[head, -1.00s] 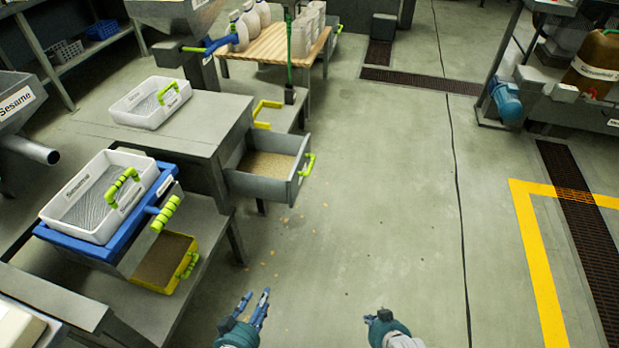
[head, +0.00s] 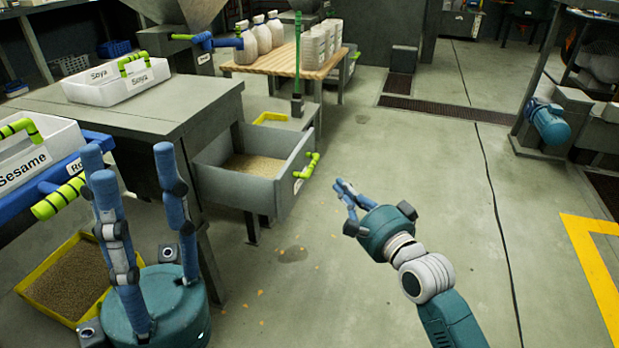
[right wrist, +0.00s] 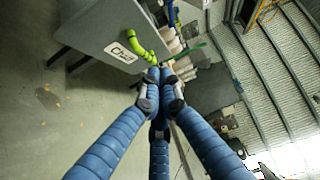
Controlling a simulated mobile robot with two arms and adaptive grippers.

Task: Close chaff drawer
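The grey chaff drawer (head: 250,190) is pulled out of the grey bench's right side, with brownish grainy material inside. Its green handle (head: 307,166) is on the right front face. In the right wrist view the handle (right wrist: 146,46) and a label starting "Cha" (right wrist: 120,52) show beyond my fingertips. My right gripper (head: 340,186) is just right of and nearer than the drawer front, apart from the handle, its empty fingers drawn together at the tips. My left gripper (head: 125,165) is at the lower left, fingers up, spread and empty, overlapping the blue-framed sesame unit in the picture.
A white Soya tray (head: 115,85) sits on the bench. A white Sesame tray (head: 35,160) and a yellow bin of grain (head: 70,275) are at left. A wooden table (head: 275,62) with bottles stands behind. The floor right of the drawer is clear, with scattered chips below.

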